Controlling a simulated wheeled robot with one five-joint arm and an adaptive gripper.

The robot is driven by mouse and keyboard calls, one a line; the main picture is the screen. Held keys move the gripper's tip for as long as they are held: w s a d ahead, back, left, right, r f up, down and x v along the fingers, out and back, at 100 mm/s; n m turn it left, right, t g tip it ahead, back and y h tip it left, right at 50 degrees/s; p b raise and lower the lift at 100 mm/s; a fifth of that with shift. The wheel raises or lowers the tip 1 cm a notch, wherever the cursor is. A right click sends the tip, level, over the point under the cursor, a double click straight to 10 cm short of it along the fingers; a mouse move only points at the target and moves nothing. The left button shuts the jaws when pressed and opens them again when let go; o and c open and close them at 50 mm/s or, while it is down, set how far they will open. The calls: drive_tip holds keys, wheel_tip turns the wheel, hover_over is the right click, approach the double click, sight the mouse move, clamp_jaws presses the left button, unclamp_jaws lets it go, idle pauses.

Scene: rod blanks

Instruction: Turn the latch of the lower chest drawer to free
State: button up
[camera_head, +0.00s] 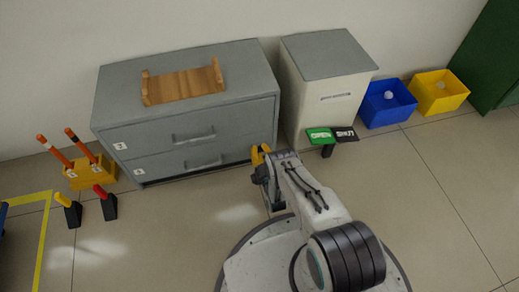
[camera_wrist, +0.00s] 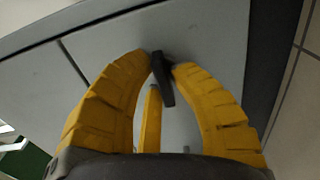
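The grey chest (camera_head: 186,118) stands against the wall with two drawers, one above the other. The lower drawer (camera_head: 190,157) looks closed. My gripper (camera_head: 256,157) is at the right end of the lower drawer's front. In the wrist view its yellow fingers (camera_wrist: 163,62) close from both sides on a small dark latch (camera_wrist: 165,84), which slants slightly from the vertical. A narrow yellow piece (camera_wrist: 151,120) shows between the fingers, below the latch; I cannot tell what it is. The latch is hidden behind my gripper in the head view.
A wooden tray (camera_head: 183,85) lies on the chest. A pale cabinet (camera_head: 325,98) stands at its right, with green and black signs (camera_head: 320,134) in front. Blue (camera_head: 386,112) and yellow (camera_head: 437,97) bins stand farther right. Holders with coloured rods (camera_head: 88,172) stand left.

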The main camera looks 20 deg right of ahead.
clamp_jaws()
drive_tip(key=shift+m, duration=0.3)
drive_tip(key=m, duration=0.3)
drive_tip(key=shift+w+d+m, duration=0.1)
drive_tip(key=shift+m, duration=0.3)
drive_tip(key=m, duration=0.9)
drive_tip(key=shift+f+m, duration=0.15)
drive_tip(key=shift+m, duration=2.05)
drive_tip(key=o, duration=0.7)
unclamp_jaws()
